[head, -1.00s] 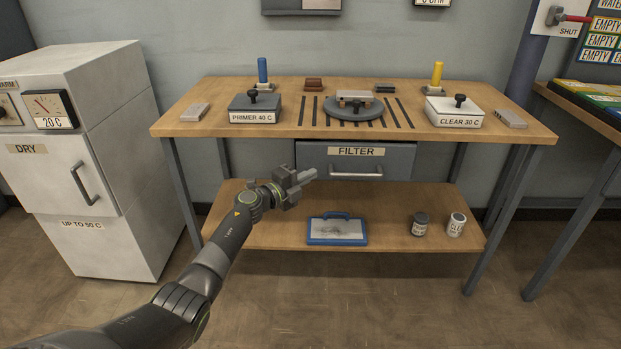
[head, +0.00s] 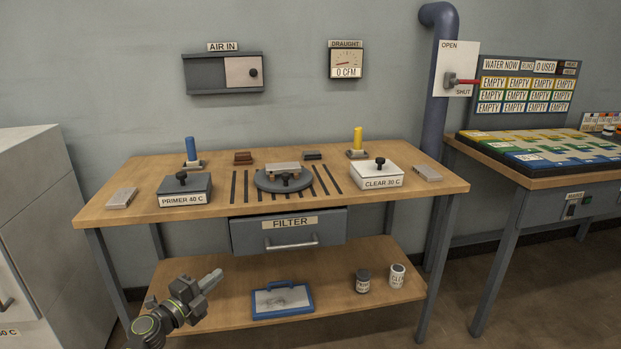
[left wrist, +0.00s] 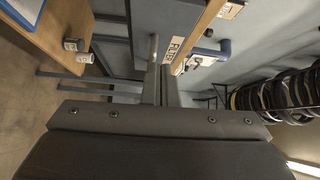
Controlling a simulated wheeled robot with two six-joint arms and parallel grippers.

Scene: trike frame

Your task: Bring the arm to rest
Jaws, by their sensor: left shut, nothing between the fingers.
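My left gripper (head: 212,281) is shut and empty in the head view. It is in front of the lower shelf of the wooden workbench (head: 215,219), at the lower left, apart from the things on it. In the left wrist view its closed fingers (left wrist: 159,85) point towards the bench and its filter drawer. My right gripper is in neither view.
The bench top holds a primer box (head: 184,190), a clear box (head: 380,180) and a round turntable (head: 283,182). The filter drawer (head: 289,232) is under it. A blue-framed panel (head: 282,300) and two jars (head: 362,281) are on the lower shelf. A white cabinet (head: 40,200) stands left.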

